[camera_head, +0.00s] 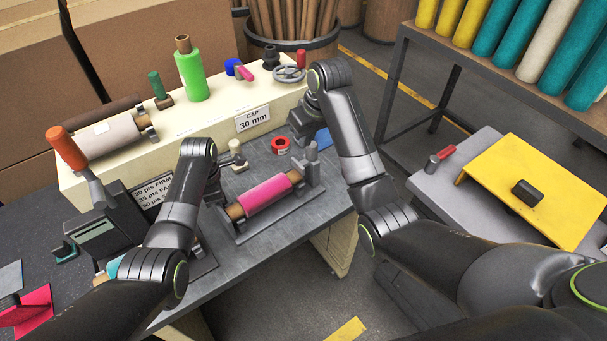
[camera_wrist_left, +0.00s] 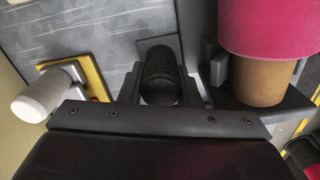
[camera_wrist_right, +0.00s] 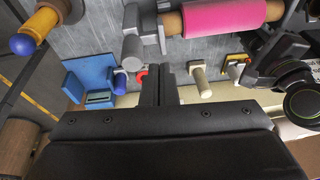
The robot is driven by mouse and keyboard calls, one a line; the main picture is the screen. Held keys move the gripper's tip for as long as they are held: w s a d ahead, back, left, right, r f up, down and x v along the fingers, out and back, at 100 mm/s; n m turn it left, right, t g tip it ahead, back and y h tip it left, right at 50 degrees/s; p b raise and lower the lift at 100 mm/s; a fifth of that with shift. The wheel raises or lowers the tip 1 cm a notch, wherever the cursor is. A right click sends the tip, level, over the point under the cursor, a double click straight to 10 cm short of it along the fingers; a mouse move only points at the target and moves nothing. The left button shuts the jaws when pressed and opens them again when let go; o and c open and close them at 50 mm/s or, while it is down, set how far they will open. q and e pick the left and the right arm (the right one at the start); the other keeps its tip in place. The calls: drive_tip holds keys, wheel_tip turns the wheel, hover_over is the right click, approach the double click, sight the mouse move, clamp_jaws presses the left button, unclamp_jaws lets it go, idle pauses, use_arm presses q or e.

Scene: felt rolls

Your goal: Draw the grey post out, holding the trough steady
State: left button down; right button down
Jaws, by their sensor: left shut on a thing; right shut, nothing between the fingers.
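The grey trough (camera_head: 275,214) lies on the grey bench and cradles a pink felt roll (camera_head: 264,193) on a brown core. The grey post (camera_head: 312,152) stands upright at the trough's right end; it also shows in the right wrist view (camera_wrist_right: 132,52). My left gripper (camera_head: 215,192) is at the trough's left end, shut on a dark ribbed grip (camera_wrist_left: 160,72) there. My right gripper (camera_head: 300,138) is shut and empty close to the post. In the right wrist view its fingers (camera_wrist_right: 160,85) are beside the post, apart from it.
A red ring (camera_head: 281,145) and a pale peg (camera_head: 236,151) stand behind the trough. A cream ledge with a GAP 30 mm sign (camera_head: 252,118) runs along the back. The bench's front edge is close to the trough.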

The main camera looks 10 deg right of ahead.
use_arm(q)
drive_tip(key=shift+s+f, duration=0.3)
drive_tip(key=shift+f, duration=0.15)
drive_tip(key=c, duration=1)
unclamp_jaws()
drive_tip(key=shift+o, duration=0.9)
drive_tip(key=shift+w, duration=0.1)
